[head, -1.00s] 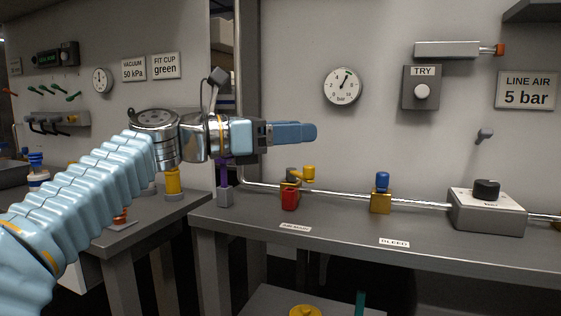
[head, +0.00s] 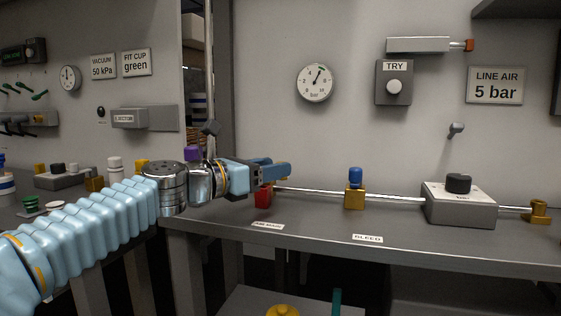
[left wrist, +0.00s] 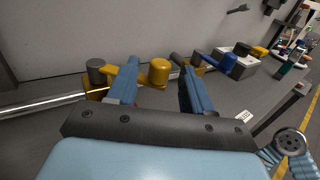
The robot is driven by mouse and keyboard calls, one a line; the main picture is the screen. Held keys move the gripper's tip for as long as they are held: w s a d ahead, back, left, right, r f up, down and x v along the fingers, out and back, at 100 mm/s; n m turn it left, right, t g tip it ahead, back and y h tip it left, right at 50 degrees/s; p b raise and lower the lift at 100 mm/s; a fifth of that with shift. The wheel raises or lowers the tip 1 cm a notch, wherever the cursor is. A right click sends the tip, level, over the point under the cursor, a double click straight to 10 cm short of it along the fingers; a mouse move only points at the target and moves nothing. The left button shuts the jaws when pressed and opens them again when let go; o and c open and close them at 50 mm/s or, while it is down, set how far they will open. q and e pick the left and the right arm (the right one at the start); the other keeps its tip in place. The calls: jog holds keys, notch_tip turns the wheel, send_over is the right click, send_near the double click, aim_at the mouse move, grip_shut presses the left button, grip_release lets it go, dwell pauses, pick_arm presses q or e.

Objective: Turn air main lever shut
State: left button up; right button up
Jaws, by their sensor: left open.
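The yellow air main lever with its rounded end knob (left wrist: 159,71) shows in the left wrist view, reaching right from a valve with a dark grey cap (left wrist: 96,70). My left gripper (left wrist: 155,66) is open, with the knob between its two blue fingers and a gap to the right finger. I cannot tell whether the left finger touches the lever. In the head view my left gripper (head: 287,170) hides most of the valve; its red part (head: 263,197) shows below the fingers. My right gripper is not in view.
The AIR MAIN label (head: 267,226) lies at the bench front. A blue-topped bleed valve (head: 355,188) and a grey box with a black knob (head: 460,204) stand further right. A pipe (head: 400,198) runs along the wall under a gauge (head: 315,82).

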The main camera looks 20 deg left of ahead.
pick_arm(q)
jog(key=shift+p+x, duration=0.3)
jog(key=shift+x, duration=1.35)
jog(key=shift+c, duration=0.3)
grip_shut()
